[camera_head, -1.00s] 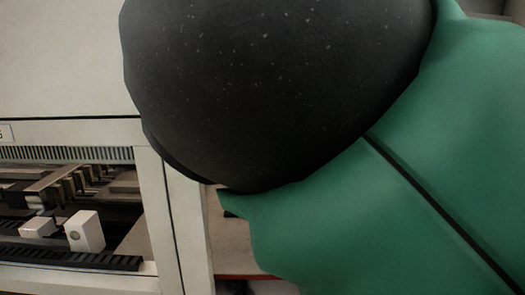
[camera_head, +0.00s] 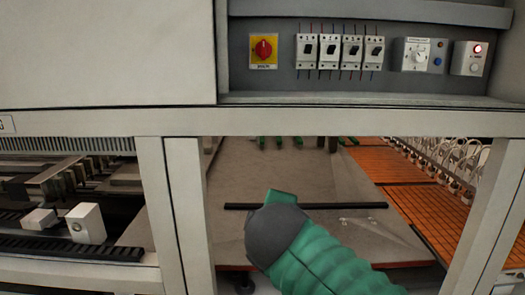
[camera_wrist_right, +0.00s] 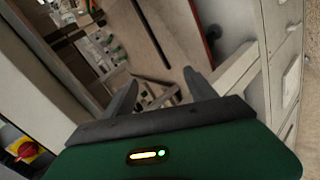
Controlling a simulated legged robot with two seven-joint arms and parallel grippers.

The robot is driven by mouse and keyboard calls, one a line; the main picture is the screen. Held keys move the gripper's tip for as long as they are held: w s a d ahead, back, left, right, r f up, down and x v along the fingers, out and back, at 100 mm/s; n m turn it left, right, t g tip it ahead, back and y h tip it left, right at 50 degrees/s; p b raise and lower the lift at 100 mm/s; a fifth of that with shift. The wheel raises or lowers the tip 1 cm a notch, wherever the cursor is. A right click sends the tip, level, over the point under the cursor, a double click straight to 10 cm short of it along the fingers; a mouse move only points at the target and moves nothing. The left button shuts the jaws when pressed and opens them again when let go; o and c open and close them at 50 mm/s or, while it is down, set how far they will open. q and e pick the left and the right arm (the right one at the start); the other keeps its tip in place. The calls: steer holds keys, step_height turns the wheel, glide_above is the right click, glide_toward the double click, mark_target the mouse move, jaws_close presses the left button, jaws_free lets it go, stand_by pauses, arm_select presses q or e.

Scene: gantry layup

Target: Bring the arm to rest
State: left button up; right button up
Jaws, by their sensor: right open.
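My right gripper (camera_wrist_right: 160,92) shows in the right wrist view with its two dark fingers spread apart and nothing between them. Its green housing with a small lit indicator fills the bottom of that view. In the head view my green and dark grey right arm comes up from the bottom edge, in front of the grey-brown table surface; the gripper fingers cannot be made out there. My left gripper is in neither view.
A pale frame (camera_head: 184,215) surrounds the opening over the table (camera_head: 330,180). A red rotary switch (camera_head: 263,48) and several breakers (camera_head: 340,50) sit above. Orange panels (camera_head: 395,165) lie at right. A white block (camera_head: 86,223) stands left. Drawers (camera_wrist_right: 285,60) show in the wrist view.

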steer(key=s+d+f+m+g, duration=0.1)
steer(key=d+f+m+g, duration=0.15)
steer(key=f, duration=0.55)
steer(key=d+f+m+g, duration=0.1)
steer(key=d+f, duration=0.3)
steer(key=f, duration=0.4)
steer(key=s+d+f+m+g, duration=0.1)
steer(key=s+d+f+m, duration=0.2)
steer(key=s+f, duration=0.3)
steer(key=s+d+f+m+g, duration=0.2)
steer(key=s+d+f+m, duration=0.2)
steer(key=f, duration=0.6)
steer(key=s+d+f+m+g+b, duration=0.1)
steer(key=s+d+f+m, duration=0.3)
steer(key=s+f, duration=0.4)
steer(key=shift+d+g, duration=0.25)
steer(key=shift+g, duration=0.4)
steer(key=shift+r+m, duration=0.1)
steer(key=shift+m, duration=0.15)
